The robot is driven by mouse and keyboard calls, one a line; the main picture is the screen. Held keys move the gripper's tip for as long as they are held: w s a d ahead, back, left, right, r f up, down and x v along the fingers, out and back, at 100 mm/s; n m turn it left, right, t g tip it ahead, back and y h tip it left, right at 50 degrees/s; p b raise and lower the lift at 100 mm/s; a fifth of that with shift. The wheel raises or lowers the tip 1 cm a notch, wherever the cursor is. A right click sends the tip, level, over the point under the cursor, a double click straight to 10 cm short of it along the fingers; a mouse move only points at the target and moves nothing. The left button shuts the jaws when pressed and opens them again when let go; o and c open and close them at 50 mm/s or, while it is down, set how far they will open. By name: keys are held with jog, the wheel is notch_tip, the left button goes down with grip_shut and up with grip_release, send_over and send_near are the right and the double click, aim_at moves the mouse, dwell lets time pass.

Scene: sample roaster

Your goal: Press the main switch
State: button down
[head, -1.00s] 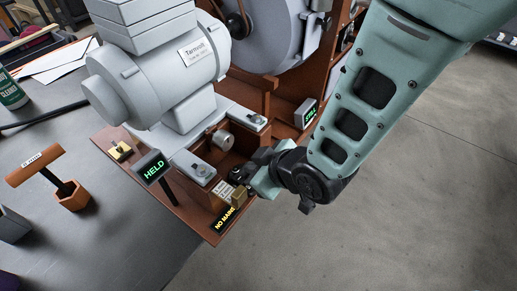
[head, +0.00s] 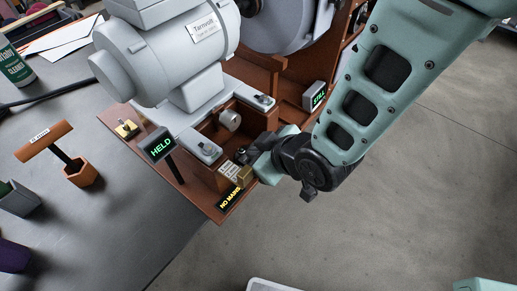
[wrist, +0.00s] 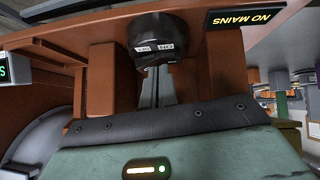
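The roaster's brown base (head: 185,195) carries a black display reading NO MAINS (head: 229,198) at its front corner; it also shows in the wrist view (wrist: 246,18). In the wrist view, a rounded black part with two small white labels (wrist: 152,38), probably the main switch, lies straight ahead of my fingertips (wrist: 158,75). The fingers look shut together with nothing between them. I cannot tell whether they touch the black part.
The grey roaster body (head: 160,62) rises behind. A HELD display (head: 160,145) stands on a post, and another display (head: 315,95) is at the right. An orange-handled tool (head: 45,140) in an orange holder (head: 80,172) stands on the grey table (head: 110,240). Open floor lies right.

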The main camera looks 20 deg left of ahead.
jog(key=shift+s, duration=0.1)
jog(key=shift+w+d, duration=0.25)
jog(key=shift+w, duration=0.4)
jog(key=shift+s+a+r, duration=0.1)
notch_tip(320, 180, up, 4)
jog(key=shift+s+a+f+t+p, duration=0.15)
jog(key=shift+t+p, duration=0.15)
jog(key=shift+p, duration=0.15)
jog(key=s+d+r+m+g+h+p, duration=0.2)
jog(key=s+d+r+h+p, duration=0.1)
jog(key=d+r, duration=0.7)
jog(key=s+d+r+m+g+h+p, duration=0.2)
jog(key=s+d+r+p, duration=0.3)
jog(key=d+r+p, duration=0.3)
jog(key=shift+d+r+m+h, duration=0.5)
jog(key=shift+d+r+m, duration=0.2)
jog(key=shift+d+r, duration=0.8)
jog(key=shift+a+r, duration=0.2)
